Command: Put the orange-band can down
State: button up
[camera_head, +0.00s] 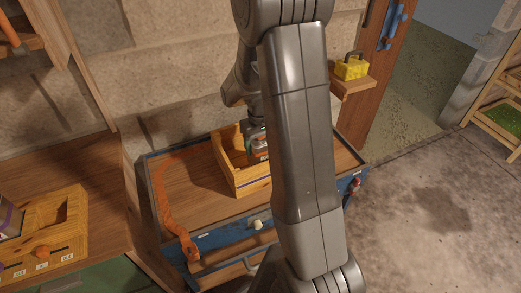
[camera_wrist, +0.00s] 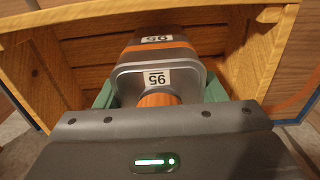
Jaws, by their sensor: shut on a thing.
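The orange-band can (camera_wrist: 162,60) is a grey can with an orange band and labels that read 95 upside down in the wrist view. My gripper (camera_wrist: 160,95) has its green fingers on either side of the can and is shut on it. The can is over or inside an open wooden box (camera_wrist: 270,35); I cannot tell whether it touches the box floor. In the head view the box (camera_head: 250,181) stands on a blue-edged wooden workbench (camera_head: 205,205). There my arm hides most of the gripper and the can.
An orange curved strip (camera_head: 166,205) lies on the bench left of the box. A wooden rack (camera_head: 45,235) stands on the left table. A yellow box (camera_head: 351,67) sits on a small shelf behind. The bench is bare between the strip and the box.

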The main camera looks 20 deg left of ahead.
jog(key=shift+f, duration=1.2)
jog(key=shift+f, duration=0.2)
jog(key=o, duration=1.4)
notch_tip(320, 180, up, 12)
jog(key=shift+r+p, duration=0.2)
jog(key=shift+p, duration=0.1)
